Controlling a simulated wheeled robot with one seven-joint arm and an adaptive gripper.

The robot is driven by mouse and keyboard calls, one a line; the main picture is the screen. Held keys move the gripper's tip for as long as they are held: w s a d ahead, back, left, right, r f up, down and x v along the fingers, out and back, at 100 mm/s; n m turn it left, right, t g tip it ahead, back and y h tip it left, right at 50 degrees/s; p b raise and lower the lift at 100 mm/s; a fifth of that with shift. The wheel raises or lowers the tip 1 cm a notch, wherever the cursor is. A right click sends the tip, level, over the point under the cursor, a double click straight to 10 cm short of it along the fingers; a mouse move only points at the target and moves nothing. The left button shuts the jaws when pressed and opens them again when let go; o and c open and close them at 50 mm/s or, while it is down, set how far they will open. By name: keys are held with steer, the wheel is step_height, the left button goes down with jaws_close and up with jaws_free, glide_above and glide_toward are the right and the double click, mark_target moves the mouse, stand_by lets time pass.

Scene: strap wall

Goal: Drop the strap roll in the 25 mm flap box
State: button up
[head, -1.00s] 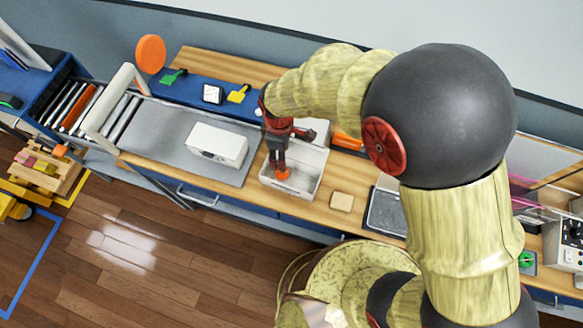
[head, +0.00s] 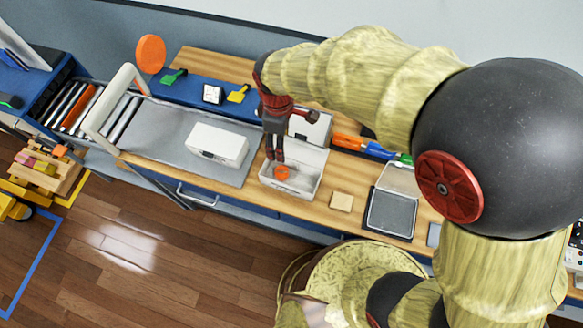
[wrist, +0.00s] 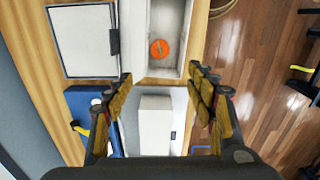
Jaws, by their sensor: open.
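The orange strap roll (head: 282,172) lies on the floor of an open white box (head: 305,187) on the bench. The box's lid (head: 311,127) stands open at its back. In the wrist view the roll (wrist: 159,49) lies inside the box (wrist: 169,13), ahead of the fingertips. My gripper (head: 275,157) hangs above the box, open and empty, with its fingertips apart from the roll. The two fingers (wrist: 160,82) are spread wide in the wrist view. I cannot read a size label on the box.
A closed white box (head: 217,145) stands on the grey mat to the left. A tan block (head: 341,201) and a grey tray (head: 391,212) lie to the right. Orange and blue tools (head: 363,145) lie behind. Bare wood shows between the box and the tray.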

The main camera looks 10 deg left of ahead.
steer(key=shift+r, duration=1.9)
steer(key=s+d+r+m+t+b, duration=0.1)
steer(key=s+d+m+b, duration=0.3)
steer(key=d, duration=1.1)
steer(key=s+d+r+m+t+b, duration=0.2)
steer(key=s+d+m+t+b, duration=0.2)
steer(key=d+m+b, duration=0.6)
steer(key=d+m, duration=0.3)
steer(key=d, duration=0.3)
steer(key=shift+m+t+b, duration=0.3)
